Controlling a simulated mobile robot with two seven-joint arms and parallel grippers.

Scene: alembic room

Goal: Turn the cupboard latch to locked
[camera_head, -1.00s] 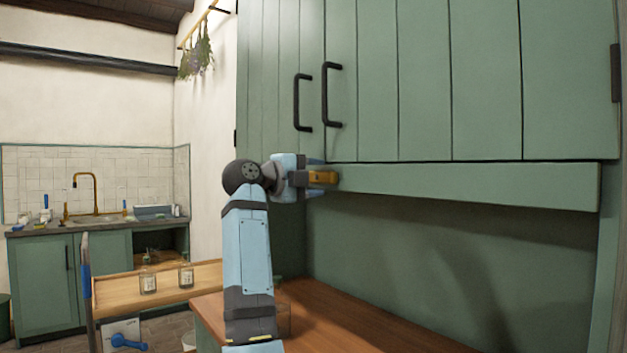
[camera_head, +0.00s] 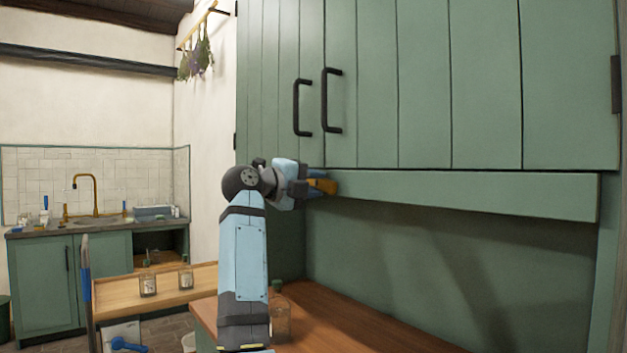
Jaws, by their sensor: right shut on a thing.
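The green cupboard (camera_head: 425,90) fills the upper right, its two doors closed, each with a black bar handle. The brass latch (camera_head: 324,186) is on the green rail (camera_head: 470,190) just below the doors. My right gripper (camera_head: 312,186) is shut on the latch, its fingers tilted and hiding much of it. Only the latch's right end shows, so its exact angle is hard to tell. My left gripper is not in view.
A wooden counter (camera_head: 350,320) lies below the cupboard, with a glass jar (camera_head: 280,318) close behind my right arm. Small jars stand on a wooden shelf at the left. A sink counter (camera_head: 90,228) is farther back.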

